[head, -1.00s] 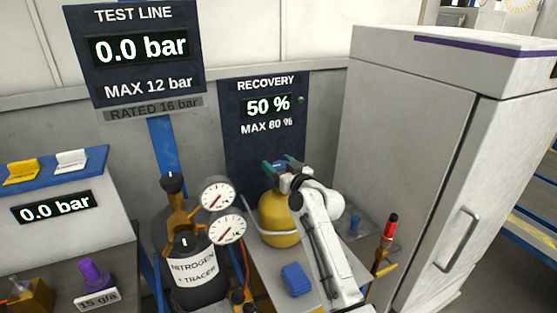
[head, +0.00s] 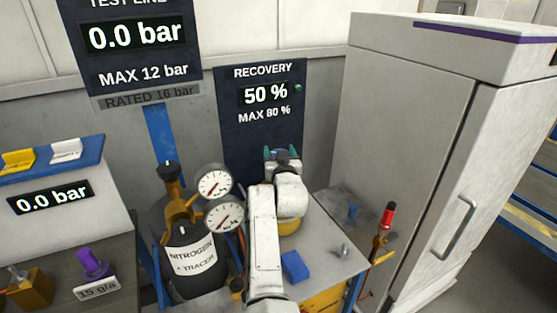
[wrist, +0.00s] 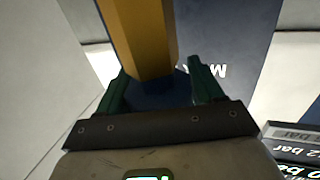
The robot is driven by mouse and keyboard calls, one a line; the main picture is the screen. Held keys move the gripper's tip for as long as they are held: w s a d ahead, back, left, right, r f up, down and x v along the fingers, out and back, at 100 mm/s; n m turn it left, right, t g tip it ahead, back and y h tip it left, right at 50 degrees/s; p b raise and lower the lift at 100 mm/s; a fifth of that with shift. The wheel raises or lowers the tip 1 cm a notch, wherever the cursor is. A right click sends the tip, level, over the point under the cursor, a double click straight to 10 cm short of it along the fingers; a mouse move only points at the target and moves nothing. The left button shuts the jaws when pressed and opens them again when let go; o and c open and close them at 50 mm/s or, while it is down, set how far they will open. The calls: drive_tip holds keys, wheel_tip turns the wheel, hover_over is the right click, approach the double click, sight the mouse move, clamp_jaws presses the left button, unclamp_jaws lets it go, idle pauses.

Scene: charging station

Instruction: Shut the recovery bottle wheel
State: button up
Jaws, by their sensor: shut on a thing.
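The recovery bottle (head: 289,228) is yellow and stands on the bench below the RECOVERY board, mostly hidden behind my arm. Its blue wheel (head: 283,152) is at the top, between the teal fingers of my gripper (head: 282,154). In the wrist view my gripper (wrist: 157,88) has a finger on each side of the dark blue wheel (wrist: 160,92), shut on it. A yellow-orange part (wrist: 140,40) extends from the wheel. The wheel's turn position cannot be told.
The RECOVERY board (head: 263,115) reads 50 %, MAX 80 %. A black nitrogen tracer bottle (head: 188,250) with two gauges stands close left of my arm. A blue block (head: 294,266) lies on the bench. A tall grey cabinet (head: 405,150) stands to the right.

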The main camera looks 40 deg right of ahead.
drive_tip(key=shift+f+m+g+h+b, duration=0.3)
drive_tip(key=shift+m+g+h+b, duration=0.8)
drive_tip(key=shift+b, duration=1.75)
drive_tip(key=g+h+b, duration=0.1)
drive_tip(key=m+b, duration=0.1)
drive_tip(key=b, duration=0.1)
drive_tip(key=shift+d+r+m+g+h, duration=0.1)
drive_tip(key=shift+r+m+g+h, duration=0.1)
drive_tip(key=shift+m+g+h, duration=0.15)
drive_tip(key=shift+s+d+r+m+g+h+b, duration=0.1)
drive_tip(key=shift+m+g+h+b, duration=0.05)
drive_tip(key=shift+m+g+h, duration=0.4)
drive_tip(key=shift+s+r+m+g+h+b, duration=0.1)
drive_tip(key=shift+m+g+h, duration=0.2)
drive_tip(key=shift+g, duration=0.45)
drive_tip(key=shift+d+r+m+g+h+b, duration=0.15)
drive_tip(key=shift+m+g+h, duration=0.15)
drive_tip(key=shift+m+g, duration=0.3)
drive_tip(key=m+g, duration=0.1)
drive_tip(key=g, duration=0.2)
drive_tip(key=m+g+h+b, duration=0.1)
drive_tip(key=shift+s+f+m+g, duration=0.2)
drive_tip(key=shift+f+m+g, duration=0.05)
drive_tip(key=shift+m, duration=0.05)
drive_tip(key=shift+s+m+g+b, duration=0.1)
drive_tip(key=shift+m+g+b, duration=0.55)
drive_tip(key=shift+g, duration=0.45)
drive_tip(key=shift+r+m+g, duration=0.2)
drive_tip(key=shift+m+g, duration=0.15)
drive_tip(key=shift+g, duration=0.15)
